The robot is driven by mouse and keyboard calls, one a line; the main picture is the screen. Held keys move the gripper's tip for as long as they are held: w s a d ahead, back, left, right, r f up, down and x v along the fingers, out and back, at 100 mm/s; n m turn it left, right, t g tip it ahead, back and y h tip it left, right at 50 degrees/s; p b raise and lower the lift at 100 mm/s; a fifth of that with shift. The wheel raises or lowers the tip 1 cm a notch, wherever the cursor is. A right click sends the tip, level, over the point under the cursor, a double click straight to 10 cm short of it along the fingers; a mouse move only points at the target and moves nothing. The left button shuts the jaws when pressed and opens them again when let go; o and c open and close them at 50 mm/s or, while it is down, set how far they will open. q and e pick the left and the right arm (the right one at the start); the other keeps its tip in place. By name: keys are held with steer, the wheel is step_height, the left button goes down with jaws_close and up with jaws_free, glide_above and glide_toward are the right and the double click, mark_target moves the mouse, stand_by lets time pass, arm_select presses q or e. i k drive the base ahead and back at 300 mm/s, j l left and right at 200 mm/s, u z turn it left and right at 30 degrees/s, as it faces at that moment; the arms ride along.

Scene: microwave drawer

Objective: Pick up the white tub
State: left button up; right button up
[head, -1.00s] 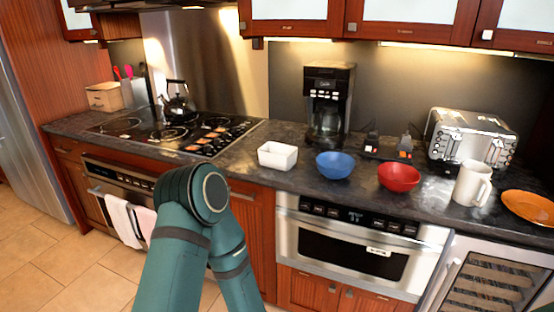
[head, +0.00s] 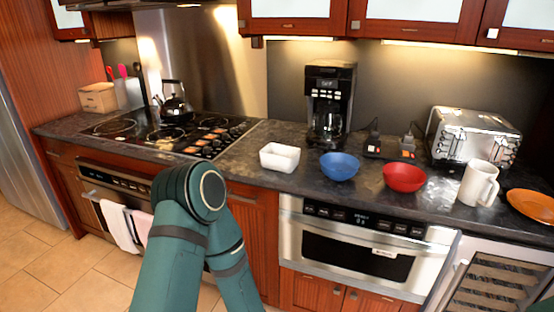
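The white tub (head: 280,157) is a small, open, roughly square container. It stands upright on the dark stone counter, left of the blue bowl and right of the stove. One of my arms, green with dark bands, rises from the bottom of the head view with its bent joint below and left of the tub, apart from it. Neither of my grippers shows in the head view, so their fingers cannot be seen. Nothing covers the tub.
A blue bowl (head: 339,166), red bowl (head: 404,177), white mug (head: 478,184) and orange plate (head: 531,206) line the counter to the right. Behind them stand a coffee maker (head: 328,100) and toaster (head: 472,137). A kettle (head: 175,104) sits on the stove (head: 160,135). The microwave drawer (head: 362,245) is shut.

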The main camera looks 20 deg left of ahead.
mark_target(283, 158)
steer(key=i+j+z, duration=0.2)
steer(key=j, duration=1.25)
steer(key=j+z, duration=0.25)
steer(key=j, duration=1.2)
